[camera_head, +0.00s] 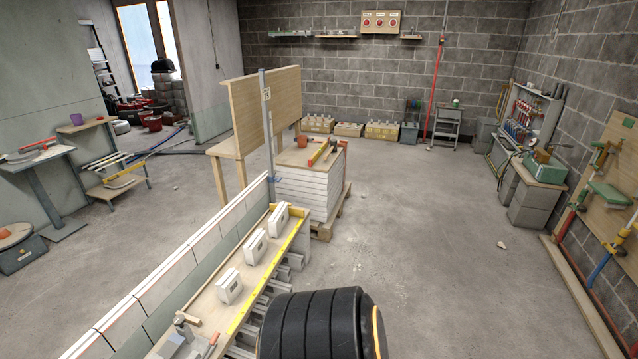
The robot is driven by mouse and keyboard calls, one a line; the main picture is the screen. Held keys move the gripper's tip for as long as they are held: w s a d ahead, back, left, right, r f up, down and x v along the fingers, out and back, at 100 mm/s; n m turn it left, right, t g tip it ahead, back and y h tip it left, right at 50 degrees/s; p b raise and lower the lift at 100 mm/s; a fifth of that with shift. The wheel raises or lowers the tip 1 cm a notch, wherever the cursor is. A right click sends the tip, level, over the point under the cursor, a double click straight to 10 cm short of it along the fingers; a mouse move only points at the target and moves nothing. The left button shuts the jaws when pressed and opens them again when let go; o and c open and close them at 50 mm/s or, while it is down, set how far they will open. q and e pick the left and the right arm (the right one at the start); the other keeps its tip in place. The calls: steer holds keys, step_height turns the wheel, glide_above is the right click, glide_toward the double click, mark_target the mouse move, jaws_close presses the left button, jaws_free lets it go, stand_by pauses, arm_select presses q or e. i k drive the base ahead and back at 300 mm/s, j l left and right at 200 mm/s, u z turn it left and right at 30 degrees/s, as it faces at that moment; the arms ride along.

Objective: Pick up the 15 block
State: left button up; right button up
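Three white blocks stand in a row on the long wooden bench (213,305), each with a small dark-framed label. The near block (228,288), the middle block (256,248) and the far block (279,219) are apart from one another. Their label markings are too small to read, so I cannot tell which is the 15 block. Neither of my grippers is in view, and nothing visible is holding a block.
A yellow strip (268,270) runs along the bench's right edge; a low panelled wall (165,281) runs along its left. A metal tool (184,333) lies at the near end. A white stack (308,189) stands beyond. The floor to the right is mostly clear.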

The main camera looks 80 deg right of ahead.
mark_target(257, 246)
steer(key=z, duration=2.15)
steer(key=i+l+u, duration=0.1)
steer(key=u, duration=0.4)
steer(key=i+l+u, duration=0.1)
steer(key=u, duration=0.35)
steer(key=i+l+u, duration=0.1)
steer(key=l+u, duration=0.15)
steer(key=u, duration=0.25)
